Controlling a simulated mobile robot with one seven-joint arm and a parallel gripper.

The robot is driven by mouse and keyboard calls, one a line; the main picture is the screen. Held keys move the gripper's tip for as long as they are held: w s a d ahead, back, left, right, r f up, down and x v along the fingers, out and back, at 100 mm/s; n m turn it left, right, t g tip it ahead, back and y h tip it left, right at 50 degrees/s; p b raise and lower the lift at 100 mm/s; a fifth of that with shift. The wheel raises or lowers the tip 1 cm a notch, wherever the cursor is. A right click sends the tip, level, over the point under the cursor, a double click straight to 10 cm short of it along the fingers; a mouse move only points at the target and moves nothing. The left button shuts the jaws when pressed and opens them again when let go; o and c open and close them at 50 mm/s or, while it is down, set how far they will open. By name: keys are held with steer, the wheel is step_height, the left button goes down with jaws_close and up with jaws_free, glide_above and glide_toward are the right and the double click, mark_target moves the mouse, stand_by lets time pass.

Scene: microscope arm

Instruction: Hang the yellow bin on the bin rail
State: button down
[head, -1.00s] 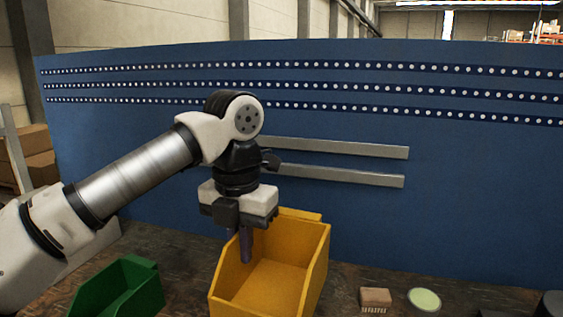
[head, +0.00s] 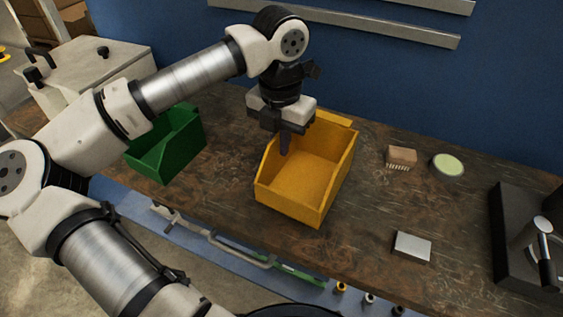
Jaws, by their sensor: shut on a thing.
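The yellow bin (head: 305,178) is upright over the middle of the dark workbench, its open top up. I cannot tell whether its base touches the bench. My gripper (head: 285,145) points down at the bin's left wall and is shut on it. One finger shows inside the bin; the other is hidden. The bin rail shows as two grey horizontal strips on the blue panel: a lower strip (head: 350,22) and an upper strip (head: 425,4), cut by the top edge. Both are behind and above the bin, apart from it.
A green bin (head: 170,147) stands left of the yellow one. A brush (head: 401,157), a pale green round dish (head: 448,166) and a silver block (head: 411,247) lie to the right. A dark device (head: 525,235) stands at the right edge. A grey-white case (head: 90,75) is at far left.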

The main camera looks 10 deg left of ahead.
mark_target(281, 167)
step_height(281, 167, down, 5)
steer(key=shift+r+p, duration=0.1)
steer(key=shift+p, duration=0.2)
steer(key=shift+f, duration=1.45)
steer(key=shift+f+b, duration=0.2)
steer(key=shift+b, duration=0.2)
steer(key=c, duration=1.6)
jaws_free()
steer(key=shift+r+p, duration=0.25)
steer(key=shift+p, duration=0.4)
steer(key=r+b, duration=0.1)
steer(key=r, duration=0.3)
steer(key=r+b, duration=0.1)
steer(key=r, duration=0.3)
steer(key=r+b, duration=0.1)
steer(key=r, duration=0.3)
steer(key=shift+s+a+r, duration=0.1)
steer(key=shift+s+r, duration=0.25)
steer(key=shift+r, duration=0.35)
